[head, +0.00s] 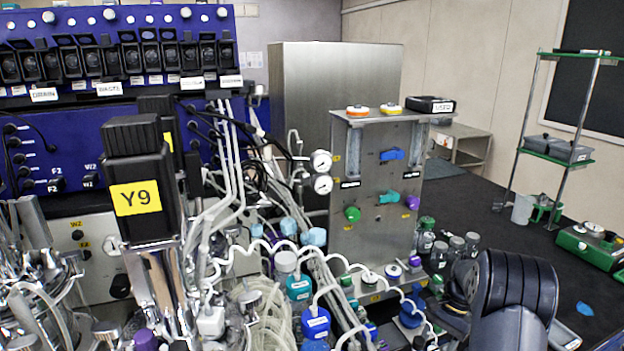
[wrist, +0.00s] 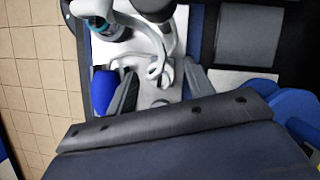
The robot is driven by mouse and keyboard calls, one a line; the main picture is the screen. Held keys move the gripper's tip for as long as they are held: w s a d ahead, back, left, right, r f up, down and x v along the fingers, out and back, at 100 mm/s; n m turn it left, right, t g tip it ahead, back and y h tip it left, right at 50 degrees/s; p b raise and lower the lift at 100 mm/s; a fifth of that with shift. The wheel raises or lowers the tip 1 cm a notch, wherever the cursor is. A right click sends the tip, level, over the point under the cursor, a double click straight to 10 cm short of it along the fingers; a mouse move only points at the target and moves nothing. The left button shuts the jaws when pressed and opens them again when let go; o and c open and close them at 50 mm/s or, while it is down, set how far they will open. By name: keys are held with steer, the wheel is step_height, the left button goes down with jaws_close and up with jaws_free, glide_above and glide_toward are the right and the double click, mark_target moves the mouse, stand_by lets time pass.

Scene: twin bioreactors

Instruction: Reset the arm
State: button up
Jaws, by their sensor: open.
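My arm (head: 512,290) shows at the lower right of the head view as dark, rounded segments with a grey part in front. The gripper end cannot be made out there. In the wrist view my gripper (wrist: 160,88) shows two dark fingers set apart, beyond a wide dark housing edge. It is open. A pale looped tube (wrist: 160,66) shows between and beyond the fingers; I cannot tell its distance, and no grip on it is seen.
A bioreactor motor labelled Y9 (head: 137,197) stands at left, among tubes and bottles. A steel panel with coloured knobs (head: 372,200) stands mid-bench. Small bottles (head: 440,252) stand close to my arm. The black bench top (head: 480,205) behind is mostly clear; a green-shelved rack (head: 560,155) stands right.

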steer(key=m+t, duration=0.1)
steer(key=m, duration=0.2)
steer(key=m+t+y+p, duration=0.1)
steer(key=m, duration=0.2)
steer(key=shift+s+m, duration=0.2)
steer(key=shift+m, duration=0.2)
steer(key=m+t, duration=0.1)
steer(key=m, duration=0.2)
steer(key=m+t+p, duration=0.1)
steer(key=m, duration=0.1)
steer(key=shift+s+m+t, duration=0.15)
steer(key=shift+m+t, duration=0.25)
steer(key=shift+r+h, duration=0.1)
steer(key=shift+h, duration=0.2)
